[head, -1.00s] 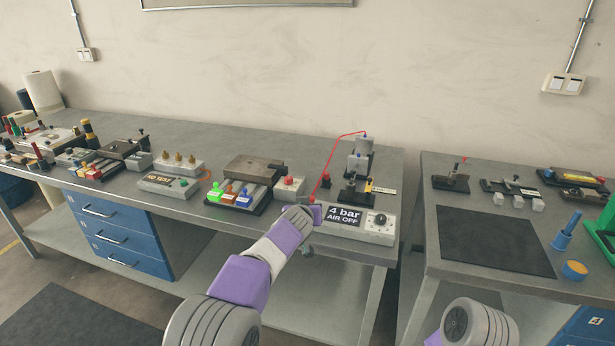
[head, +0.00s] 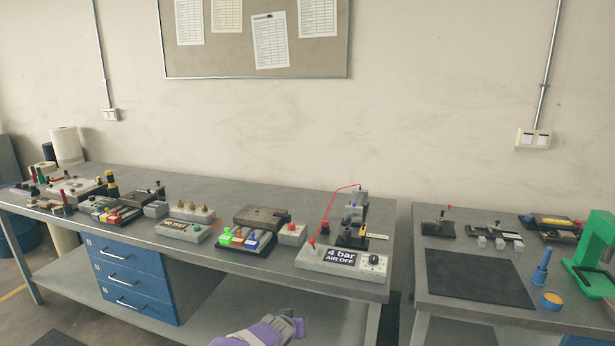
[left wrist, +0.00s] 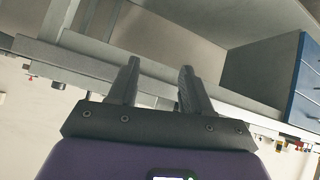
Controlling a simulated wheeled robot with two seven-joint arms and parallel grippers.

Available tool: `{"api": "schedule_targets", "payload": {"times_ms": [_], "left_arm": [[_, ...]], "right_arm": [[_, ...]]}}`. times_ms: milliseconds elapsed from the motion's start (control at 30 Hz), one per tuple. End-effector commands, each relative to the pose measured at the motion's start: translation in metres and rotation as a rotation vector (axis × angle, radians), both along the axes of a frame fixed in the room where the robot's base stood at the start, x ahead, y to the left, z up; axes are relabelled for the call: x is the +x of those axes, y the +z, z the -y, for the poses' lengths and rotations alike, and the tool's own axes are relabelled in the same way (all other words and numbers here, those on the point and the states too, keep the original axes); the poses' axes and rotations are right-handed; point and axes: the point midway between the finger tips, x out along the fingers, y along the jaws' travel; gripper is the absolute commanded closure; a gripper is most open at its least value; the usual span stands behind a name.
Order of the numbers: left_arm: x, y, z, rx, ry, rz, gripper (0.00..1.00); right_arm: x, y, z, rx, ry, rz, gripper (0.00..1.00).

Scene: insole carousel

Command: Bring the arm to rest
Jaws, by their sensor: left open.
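My left gripper (head: 297,322) shows at the bottom of the head view, in front of the workbench (head: 375,291) and below its top edge. In the left wrist view its two dark fingers (left wrist: 158,85) stand apart with nothing between them. They point toward the space under a bench, with the blue drawers (left wrist: 300,85) at the right; the gripper touches nothing that I can see. My right gripper is in neither view.
A grey "4 bar AIR OFF" box (head: 310,260) sits at the bench's front edge, above and right of my gripper. Blue drawers (head: 130,282) hang under the bench at left. A second bench (head: 440,310) with a black mat (head: 480,274) stands right, past a narrow gap.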

Motion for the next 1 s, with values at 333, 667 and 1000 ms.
{"api": "schedule_targets", "payload": {"times_ms": [333, 667, 1000], "left_arm": [[-0.158, -0.167, -0.058, -0.096, 0.047, -0.425, 0.51], [-0.363, -0.211, -0.061, -0.225, 0.096, -0.782, 0.51], [-0.41, -0.206, -0.056, -0.251, 0.098, -0.856, 0.51]], "right_arm": [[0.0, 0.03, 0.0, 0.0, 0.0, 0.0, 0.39], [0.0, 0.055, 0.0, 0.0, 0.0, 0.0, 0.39], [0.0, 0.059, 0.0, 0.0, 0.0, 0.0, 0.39]]}}
